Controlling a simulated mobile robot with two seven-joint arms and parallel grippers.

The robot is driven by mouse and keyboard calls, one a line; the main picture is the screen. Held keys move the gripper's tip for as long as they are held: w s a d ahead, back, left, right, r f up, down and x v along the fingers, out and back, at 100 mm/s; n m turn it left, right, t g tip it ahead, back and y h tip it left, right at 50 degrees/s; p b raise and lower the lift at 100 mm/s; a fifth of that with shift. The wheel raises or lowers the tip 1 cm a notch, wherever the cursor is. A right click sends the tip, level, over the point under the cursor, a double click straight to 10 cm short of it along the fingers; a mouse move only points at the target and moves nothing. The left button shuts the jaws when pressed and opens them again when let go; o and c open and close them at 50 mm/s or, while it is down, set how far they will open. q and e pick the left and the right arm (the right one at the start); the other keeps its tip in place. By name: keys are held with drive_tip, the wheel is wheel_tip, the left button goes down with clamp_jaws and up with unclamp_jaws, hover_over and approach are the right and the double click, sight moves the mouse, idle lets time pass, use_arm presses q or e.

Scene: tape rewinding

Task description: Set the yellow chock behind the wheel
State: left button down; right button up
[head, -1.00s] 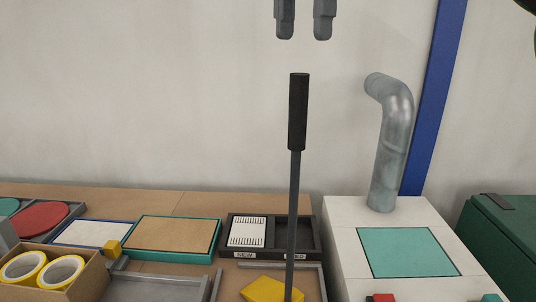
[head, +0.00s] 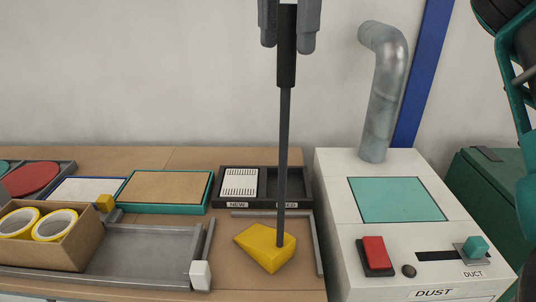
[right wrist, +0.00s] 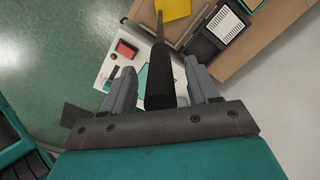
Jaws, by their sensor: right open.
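The yellow chock (head: 264,250) sits on the bench inside a low grey-edged bay. A long dark rod with a black handle (head: 287,65) rises upright from it. My right gripper (head: 288,48) is at the top of the handle, pointing down, with one finger on each side. It is open. In the right wrist view the handle (right wrist: 161,88) stands between my open fingers (right wrist: 159,64), with gaps showing on both sides. The chock also shows at the top of that view (right wrist: 173,8). I cannot make out a wheel. My left gripper is not in view.
Right of the chock stands a white dust unit with a teal panel (head: 398,200), a red switch (head: 375,254) and a metal pipe (head: 383,100). Left are a grey tray (head: 150,247), a cardboard box (head: 75,252) of yellow tape rolls, and a black two-part tray (head: 263,203) behind.

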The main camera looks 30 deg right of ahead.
wheel_tip(320, 180, down, 2)
drive_tip(key=shift+f, duration=0.1)
clamp_jaws()
idle(0.5)
drive_tip(key=shift+r, duration=0.25)
idle(0.7)
